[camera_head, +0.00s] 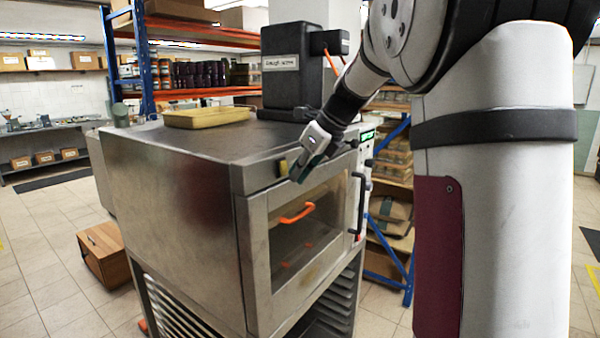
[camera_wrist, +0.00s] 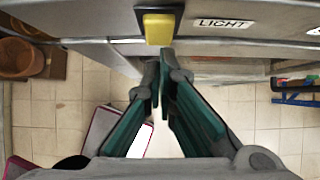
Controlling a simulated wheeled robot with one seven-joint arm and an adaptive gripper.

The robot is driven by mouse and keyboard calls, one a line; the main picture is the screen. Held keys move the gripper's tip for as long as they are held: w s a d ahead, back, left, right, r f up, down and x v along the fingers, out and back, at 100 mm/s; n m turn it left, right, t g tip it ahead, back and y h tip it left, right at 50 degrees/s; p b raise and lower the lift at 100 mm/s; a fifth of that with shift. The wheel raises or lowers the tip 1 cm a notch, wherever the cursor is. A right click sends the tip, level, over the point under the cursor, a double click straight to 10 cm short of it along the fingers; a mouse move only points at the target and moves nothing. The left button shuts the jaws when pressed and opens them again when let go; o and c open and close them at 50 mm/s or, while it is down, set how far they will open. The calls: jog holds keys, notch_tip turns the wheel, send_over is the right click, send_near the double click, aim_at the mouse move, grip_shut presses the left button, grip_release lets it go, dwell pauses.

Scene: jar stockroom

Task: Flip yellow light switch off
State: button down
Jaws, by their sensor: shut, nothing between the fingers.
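The yellow light switch (camera_wrist: 159,29) sits in a dark frame on the oven's front top edge, beside a label reading "LIGHT" (camera_wrist: 222,23). In the head view the switch (camera_head: 283,167) shows as a small yellow patch just left of my gripper (camera_head: 300,179). In the wrist view my gripper (camera_wrist: 160,68) has its fingertips together, just below the switch in the picture, with nothing between them. I cannot tell whether the tips touch the switch. Which way the switch is tilted is also unclear.
The steel oven (camera_head: 180,190) has a glass door with a dark vertical handle (camera_head: 360,205). A yellow tray (camera_head: 207,117) and a dark machine (camera_head: 291,68) stand on its top. A brown box (camera_head: 104,254) lies on the floor at left. Open tiled floor surrounds it.

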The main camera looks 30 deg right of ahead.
jog(key=shift+w+a+f+t+b, duration=0.15)
jog(key=shift+w+f+t+b, duration=0.25)
jog(key=shift+t, duration=0.3)
jog(key=shift+r, duration=0.25)
jog(key=shift+r+p, duration=0.65)
jog(key=shift+r, duration=0.1)
jog(key=shift+s, duration=0.15)
jog(key=v, duration=1.3)
jog(key=shift+s+d+f+p, duration=0.35)
jog(key=shift+s+d+f, duration=0.05)
